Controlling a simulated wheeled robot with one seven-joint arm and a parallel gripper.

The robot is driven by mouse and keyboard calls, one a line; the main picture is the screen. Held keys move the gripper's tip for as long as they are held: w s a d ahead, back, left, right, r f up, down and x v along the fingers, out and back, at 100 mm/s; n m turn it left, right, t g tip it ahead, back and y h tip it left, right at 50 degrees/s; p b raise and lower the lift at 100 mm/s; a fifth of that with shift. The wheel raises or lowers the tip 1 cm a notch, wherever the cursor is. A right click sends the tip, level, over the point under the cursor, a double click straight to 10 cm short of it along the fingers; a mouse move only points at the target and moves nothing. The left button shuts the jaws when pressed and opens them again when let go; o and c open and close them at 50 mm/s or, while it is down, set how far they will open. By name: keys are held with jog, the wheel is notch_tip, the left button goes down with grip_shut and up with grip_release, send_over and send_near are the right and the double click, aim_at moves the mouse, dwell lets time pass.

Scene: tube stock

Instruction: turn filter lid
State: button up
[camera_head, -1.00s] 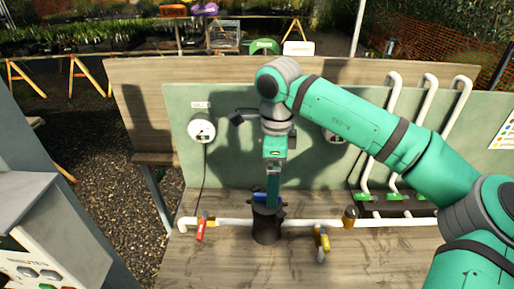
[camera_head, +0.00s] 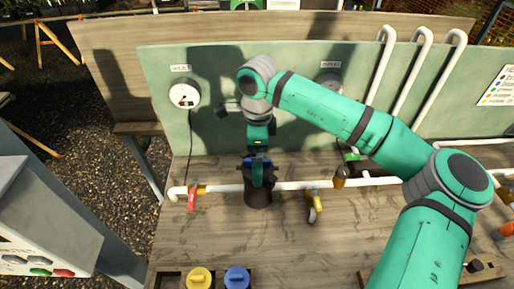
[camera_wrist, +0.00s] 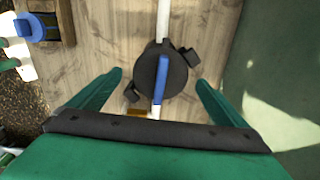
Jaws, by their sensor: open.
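The filter (camera_head: 258,196) is an upright black cylinder on the bench, set in a white pipe run. Its round black lid (camera_wrist: 175,75), with a raised blue bar across it (camera_wrist: 160,80), shows in the wrist view. My gripper (camera_head: 257,178) points down over the lid. In the wrist view my gripper (camera_wrist: 159,77) is open, with one green finger on each side of the lid and a gap to the blue bar on both sides. The finger depth beside the lid is hard to tell. In the head view the fingers partly hide the lid.
A red-handled valve (camera_head: 192,198) is left of the filter and a yellow-handled valve (camera_head: 314,204) right of it. A gauge (camera_head: 184,95) hangs on the green back panel. A yellow cap (camera_head: 199,278) and a blue cap (camera_head: 237,278) are at the front.

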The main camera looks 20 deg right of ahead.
jog(key=shift+f, duration=0.55)
jog(key=shift+w, duration=0.15)
jog(key=c, duration=1.2)
jog(key=shift+a, duration=0.1)
jog(key=m, duration=0.4)
jog(key=shift+m, duration=0.3)
